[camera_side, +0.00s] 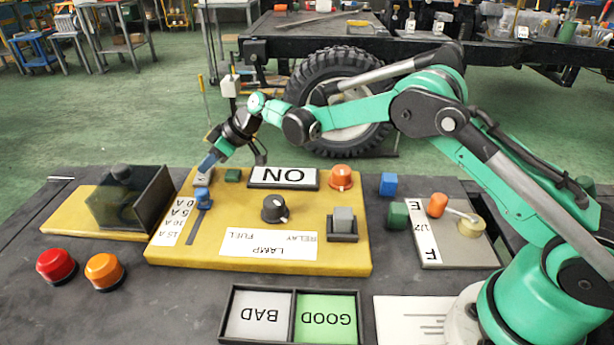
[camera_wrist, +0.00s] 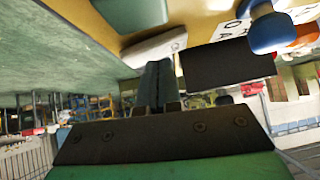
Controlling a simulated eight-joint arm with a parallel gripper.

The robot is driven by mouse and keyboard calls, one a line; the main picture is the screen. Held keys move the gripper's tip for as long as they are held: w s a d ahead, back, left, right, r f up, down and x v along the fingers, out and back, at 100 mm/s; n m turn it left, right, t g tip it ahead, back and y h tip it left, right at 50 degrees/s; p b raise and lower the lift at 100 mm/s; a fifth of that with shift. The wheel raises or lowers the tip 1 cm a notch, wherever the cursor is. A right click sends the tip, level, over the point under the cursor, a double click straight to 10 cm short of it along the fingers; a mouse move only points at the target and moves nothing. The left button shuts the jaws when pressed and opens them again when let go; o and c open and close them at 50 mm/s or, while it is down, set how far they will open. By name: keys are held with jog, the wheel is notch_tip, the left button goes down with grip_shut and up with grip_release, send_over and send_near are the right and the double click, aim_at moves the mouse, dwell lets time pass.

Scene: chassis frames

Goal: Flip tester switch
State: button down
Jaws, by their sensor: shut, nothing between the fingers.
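The tester is a yellow panel (camera_side: 270,258) on the dark bench, with an ON plate (camera_side: 283,178) along its far edge. A small grey switch-like piece (camera_side: 203,177) sits at its far left corner; a pale piece in the wrist view (camera_wrist: 155,46) appears to be the same one. My gripper (camera_side: 208,162) reaches down over this corner, its fingers shut and empty. In the wrist view the closed fingertips (camera_wrist: 155,70) lie right by the pale piece; I cannot tell if they touch. A blue slider knob (camera_side: 202,195) stands just nearer the camera, also in the wrist view (camera_wrist: 268,32).
A dark see-through box (camera_side: 125,200) stands left of the panel. Red (camera_side: 56,265) and orange (camera_side: 104,271) buttons are at front left. The panel bears a black dial (camera_side: 274,208), a relay block (camera_side: 343,220) and an orange lamp (camera_side: 341,177). BAD/GOOD trays (camera_side: 292,290) lie in front.

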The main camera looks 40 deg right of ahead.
aim_at(210, 176)
jog(key=shift+a+r, duration=0.1)
jog(key=shift+r, duration=0.45)
jog(key=r, duration=0.3)
jog(key=shift+s+a+r, duration=0.1)
jog(key=shift+s+a, duration=0.05)
jog(key=shift+s, duration=0.1)
jog(key=s+v, duration=0.1)
jog(key=v, duration=0.8)
jog(key=shift+s+a+r, duration=0.2)
jog(key=shift+s, duration=0.05)
jog(key=s+d+f+m+h, duration=0.1)
jog(key=s+d+m+h, duration=0.2)
jog(key=s, duration=0.7)
jog(key=s+d+m+t+h, duration=0.1)
jog(key=s+d+m+h, duration=0.2)
jog(key=s, duration=0.8)
jog(key=d+m, duration=0.2)
jog(key=shift+s+f+m+h, duration=0.3)
jog(key=shift+s+f+h, duration=0.05)
jog(key=shift+h, duration=0.05)
